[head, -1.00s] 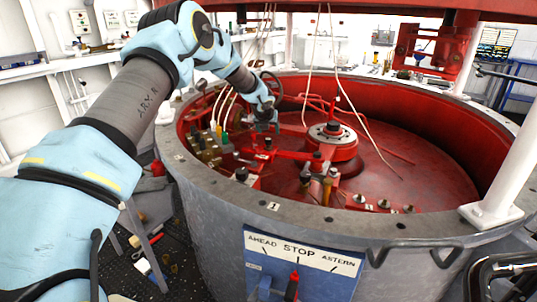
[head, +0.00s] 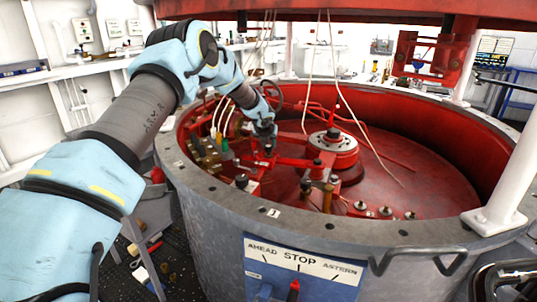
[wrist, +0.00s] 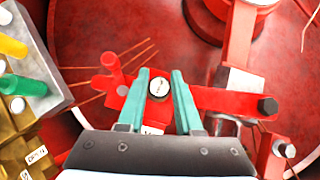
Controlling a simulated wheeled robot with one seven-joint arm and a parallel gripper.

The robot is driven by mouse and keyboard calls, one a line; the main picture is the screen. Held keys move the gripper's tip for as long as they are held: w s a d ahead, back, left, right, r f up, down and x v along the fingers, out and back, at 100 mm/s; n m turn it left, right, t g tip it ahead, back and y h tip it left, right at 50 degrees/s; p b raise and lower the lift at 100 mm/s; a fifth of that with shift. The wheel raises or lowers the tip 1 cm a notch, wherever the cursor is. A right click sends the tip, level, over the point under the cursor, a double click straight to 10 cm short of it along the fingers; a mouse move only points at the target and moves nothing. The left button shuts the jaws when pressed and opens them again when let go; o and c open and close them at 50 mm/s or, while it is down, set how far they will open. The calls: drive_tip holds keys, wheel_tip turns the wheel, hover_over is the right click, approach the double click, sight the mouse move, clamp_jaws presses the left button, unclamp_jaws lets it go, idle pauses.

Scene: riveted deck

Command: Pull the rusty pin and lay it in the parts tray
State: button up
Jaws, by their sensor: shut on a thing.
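My gripper (wrist: 159,85) has its two green fingers either side of a round pin head (wrist: 158,88) with a pale slotted top. The fingers are shut on this pin. It stands at a red link bar (wrist: 215,97), and its shank is hidden, so I cannot tell how deep it sits. In the head view my gripper (head: 267,146) is low inside the red-lined drum, over the red linkage. I cannot make out the parts tray in either view.
The drum's grey rim (head: 330,226) surrounds the work area. Brass blocks with coloured caps (head: 208,152) stand left of my gripper. A red hub (head: 333,150) is to the right. Thin cables hang from above. The drum floor at right (head: 415,175) is mostly clear.

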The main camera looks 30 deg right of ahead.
sight(268, 146)
clamp_jaws()
drive_tip(key=shift+r, duration=0.2)
drive_tip(key=shift+r+p, duration=2.6)
drive_tip(key=shift+p, duration=0.25)
